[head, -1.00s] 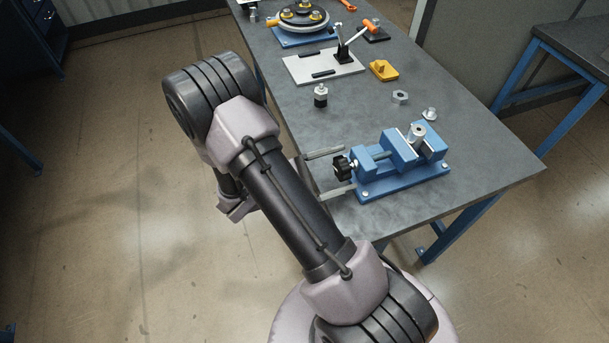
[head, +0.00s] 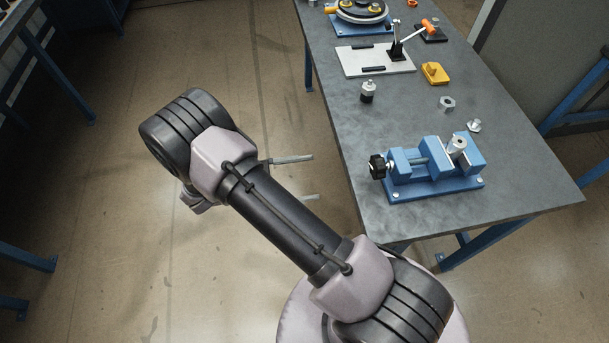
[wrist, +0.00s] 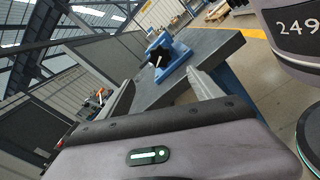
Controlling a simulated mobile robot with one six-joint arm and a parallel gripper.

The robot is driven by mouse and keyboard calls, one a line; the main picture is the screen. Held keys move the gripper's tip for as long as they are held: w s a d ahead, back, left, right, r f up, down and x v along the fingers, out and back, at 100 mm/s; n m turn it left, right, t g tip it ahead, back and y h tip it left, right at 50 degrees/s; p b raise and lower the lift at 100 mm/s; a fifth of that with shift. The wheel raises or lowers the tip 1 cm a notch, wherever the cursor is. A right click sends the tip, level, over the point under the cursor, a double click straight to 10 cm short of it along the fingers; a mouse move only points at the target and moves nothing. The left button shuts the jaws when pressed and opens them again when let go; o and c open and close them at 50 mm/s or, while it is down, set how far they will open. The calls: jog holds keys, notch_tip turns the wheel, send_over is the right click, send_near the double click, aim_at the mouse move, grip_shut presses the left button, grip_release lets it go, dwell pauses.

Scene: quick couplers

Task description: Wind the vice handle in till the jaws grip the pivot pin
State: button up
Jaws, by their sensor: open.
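The blue vice (head: 437,184) stands on the near end of the grey workbench. Its black handle knob (head: 377,167) is on its left end, facing my arm. The silver pivot pin (head: 457,147) stands upright at the jaws; I cannot tell whether both jaws touch it. My gripper (head: 308,178) is open and empty, off the bench's left edge, with a clear gap to the knob. In the wrist view the vice (wrist: 172,61) and its knob (wrist: 158,58) show beyond and between the two spread fingers (wrist: 164,96).
The workbench (head: 520,185) also holds a hex nut (head: 446,104), a small flanged part (head: 474,126), a black-and-silver fitting (head: 367,92), a yellow block (head: 435,73) and a plate with an orange-handled clamp (head: 360,60).

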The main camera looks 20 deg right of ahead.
aim_at(372, 168)
jog(key=s+d+n, duration=0.1)
jog(key=d+n, duration=0.1)
jog(key=d, duration=0.4)
jog(key=s+d+n+b, duration=0.1)
jog(key=d+n, duration=0.1)
jog(key=d, duration=0.3)
jog(key=s+d+n, duration=0.2)
jog(key=d, duration=0.4)
jog(key=shift+s+d, duration=0.1)
jog(key=shift+d, duration=0.25)
jog(key=c, duration=1.4)
jog(key=shift+o, duration=0.2)
jog(key=shift+m, duration=0.4)
jog(key=o, duration=1.4)
jog(key=shift+c, duration=0.2)
